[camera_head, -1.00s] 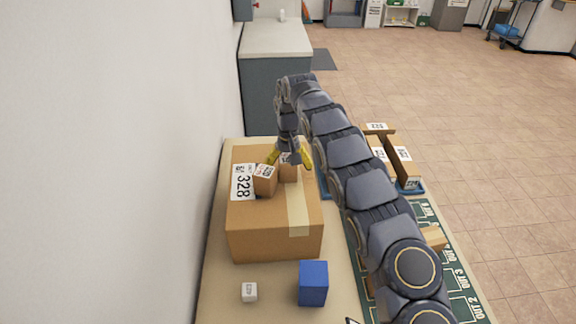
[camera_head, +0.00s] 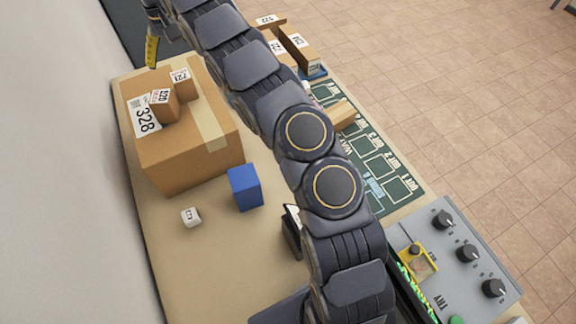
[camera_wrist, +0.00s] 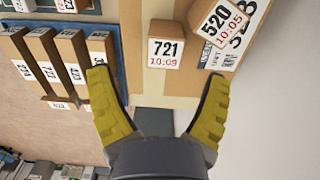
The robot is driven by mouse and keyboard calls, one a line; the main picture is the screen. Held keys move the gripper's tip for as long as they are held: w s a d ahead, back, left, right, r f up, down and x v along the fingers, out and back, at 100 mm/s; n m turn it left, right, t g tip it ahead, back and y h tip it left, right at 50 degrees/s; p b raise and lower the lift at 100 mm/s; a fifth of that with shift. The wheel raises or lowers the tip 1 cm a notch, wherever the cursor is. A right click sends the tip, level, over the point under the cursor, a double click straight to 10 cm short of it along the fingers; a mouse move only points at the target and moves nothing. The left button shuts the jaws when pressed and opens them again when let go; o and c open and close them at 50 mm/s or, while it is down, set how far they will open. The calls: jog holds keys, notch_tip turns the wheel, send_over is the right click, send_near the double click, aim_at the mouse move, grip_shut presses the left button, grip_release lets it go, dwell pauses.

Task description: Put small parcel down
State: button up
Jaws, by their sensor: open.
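A small brown parcel labelled 721 (camera_head: 183,84) sits on top of a large cardboard box labelled 328 (camera_head: 185,160). Another small parcel, labelled 520 (camera_head: 164,107), is beside it on the same box. My gripper (camera_head: 151,50) is beyond the box's far side, apart from both parcels; only part of its yellow fingers shows in the head view. In the wrist view my gripper (camera_wrist: 157,85) is open and empty, with the 721 parcel (camera_wrist: 166,48) ahead between the fingertips. The 520 parcel (camera_wrist: 218,22) is at upper right there, on the large box (camera_wrist: 135,45).
A blue block (camera_head: 245,188) and a small white cube (camera_head: 191,217) stand on the table in front of the box. Several upright parcels (camera_head: 293,45) stand in a blue tray beyond my arm. A green mat (camera_head: 385,165) and a grey control panel (camera_head: 455,250) are at right.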

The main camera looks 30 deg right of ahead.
jog(key=s+d+r+m+g+h, duration=0.1)
jog(key=s+d+r, duration=0.35)
jog(key=s, duration=0.45)
jog(key=s+d+r+m, duration=0.1)
jog(key=s+d+r, duration=0.2)
jog(key=s+r, duration=0.45)
jog(key=s+f+n, duration=0.1)
jog(key=s+f, duration=0.2)
jog(key=s, duration=1.1)
jog(key=s+a+f+n+y, duration=0.1)
jog(key=s+f, duration=0.2)
jog(key=s, duration=1.1)
jog(key=shift+a+f+g, duration=0.2)
jog(key=shift+f+g, duration=0.05)
jog(key=shift+g, duration=0.05)
jog(key=shift+c, duration=1.3)
jog(key=shift+f, duration=0.1)
